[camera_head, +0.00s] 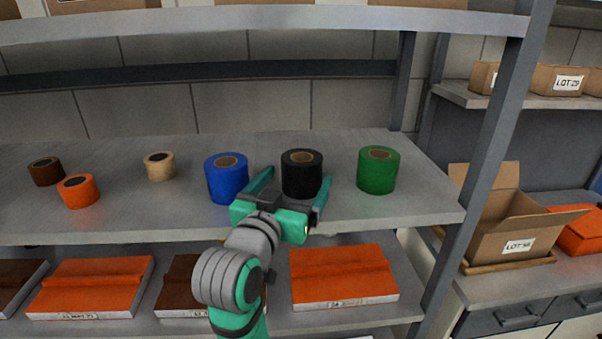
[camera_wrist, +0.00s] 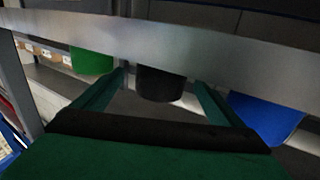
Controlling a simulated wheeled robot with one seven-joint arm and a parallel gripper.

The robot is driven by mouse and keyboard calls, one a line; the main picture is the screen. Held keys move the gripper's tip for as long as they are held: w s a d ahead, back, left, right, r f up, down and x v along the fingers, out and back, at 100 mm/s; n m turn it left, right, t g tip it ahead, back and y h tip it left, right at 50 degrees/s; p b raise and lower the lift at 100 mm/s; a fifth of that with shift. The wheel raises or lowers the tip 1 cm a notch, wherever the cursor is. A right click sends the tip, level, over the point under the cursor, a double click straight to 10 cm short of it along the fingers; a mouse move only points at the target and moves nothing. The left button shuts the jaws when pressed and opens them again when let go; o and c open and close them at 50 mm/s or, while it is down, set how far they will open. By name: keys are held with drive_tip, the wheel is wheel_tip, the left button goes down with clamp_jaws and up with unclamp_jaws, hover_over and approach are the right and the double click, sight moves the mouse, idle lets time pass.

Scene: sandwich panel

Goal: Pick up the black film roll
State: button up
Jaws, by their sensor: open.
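The black film roll (camera_head: 302,172) stands upright on the middle shelf, between a blue roll and a green roll. My gripper (camera_head: 292,190) is in front of it at the shelf's front part, open, with one finger toward each side of the roll. In the wrist view the black roll (camera_wrist: 160,83) shows between the two open fingertips of my gripper (camera_wrist: 160,82). Its top is hidden there by a grey shelf edge. I cannot tell whether the fingers touch the roll.
The blue roll (camera_head: 227,178) is close to the left finger; the green roll (camera_head: 378,170) stands to the right. Tan (camera_head: 160,167), orange (camera_head: 78,191) and brown (camera_head: 45,172) tape rolls stand further left. An upper shelf (camera_head: 270,22) runs above. A grey post (camera_head: 487,165) stands at right.

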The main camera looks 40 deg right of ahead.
drive_tip(key=shift+x, duration=2.75)
drive_tip(key=shift+w+a, duration=0.1)
drive_tip(key=shift+w, duration=0.1)
drive_tip(key=c, duration=1.3)
